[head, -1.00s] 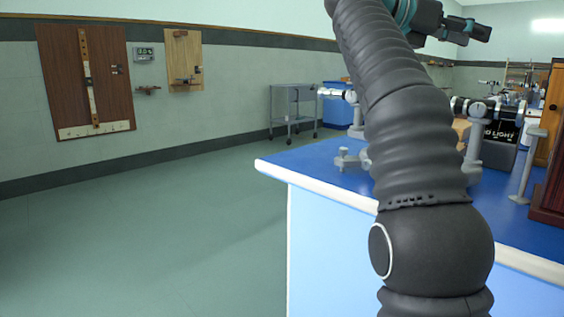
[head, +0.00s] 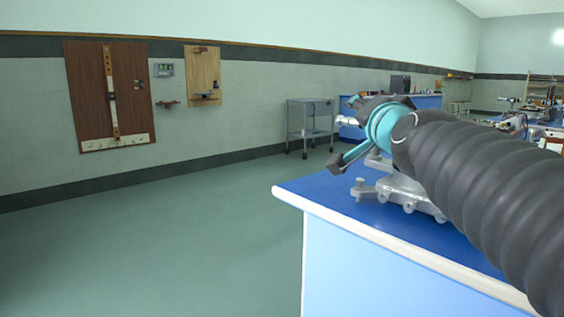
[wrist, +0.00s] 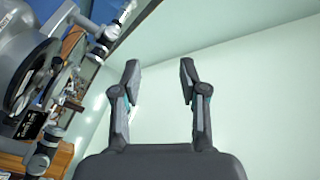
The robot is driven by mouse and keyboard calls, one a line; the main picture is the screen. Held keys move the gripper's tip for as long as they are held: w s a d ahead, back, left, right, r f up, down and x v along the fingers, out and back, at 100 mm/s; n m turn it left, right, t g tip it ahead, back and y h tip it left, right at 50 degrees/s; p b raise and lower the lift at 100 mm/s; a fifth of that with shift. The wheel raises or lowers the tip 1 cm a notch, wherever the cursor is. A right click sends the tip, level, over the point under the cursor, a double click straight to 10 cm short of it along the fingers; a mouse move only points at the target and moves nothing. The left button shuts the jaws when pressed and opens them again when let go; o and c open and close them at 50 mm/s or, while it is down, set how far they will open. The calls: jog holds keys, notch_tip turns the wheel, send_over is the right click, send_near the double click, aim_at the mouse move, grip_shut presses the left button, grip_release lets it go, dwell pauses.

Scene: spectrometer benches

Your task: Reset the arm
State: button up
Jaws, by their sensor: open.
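My gripper (wrist: 158,82) shows in the wrist view with its two fingers apart and nothing between them. Behind the fingers is a plain pale wall. In the head view my arm reaches in from the lower right, over the blue-topped bench (head: 310,190). A grey metal instrument (head: 410,192) stands on the bench, partly hidden behind my arm.
A grey metal cart (head: 310,122) stands by the wall, with another blue bench (head: 425,102) beyond it. Wooden boards (head: 82,95) hang on the left wall. The green floor (head: 160,235) at left is clear. In the wrist view, instrument parts (wrist: 45,150) fill the left side.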

jog(key=s+f+n+g, duration=0.3)
jog(key=s+f, duration=0.5)
jog(key=f, duration=0.3)
jog(key=s+f+n+g+p, duration=0.1)
jog(key=s+f+n+g, duration=0.2)
jog(key=s+f+g, duration=0.2)
jog(key=s+d+f+n+g, duration=0.1)
jog(key=s+f+n+g, duration=0.2)
jog(key=s+f, duration=0.7)
notch_tip(320, 180, down, 9)
jog(key=shift+s+f+g+h+p, duration=0.1)
jog(key=shift+s+g+h+p, duration=0.25)
jog(key=shift+g, duration=0.55)
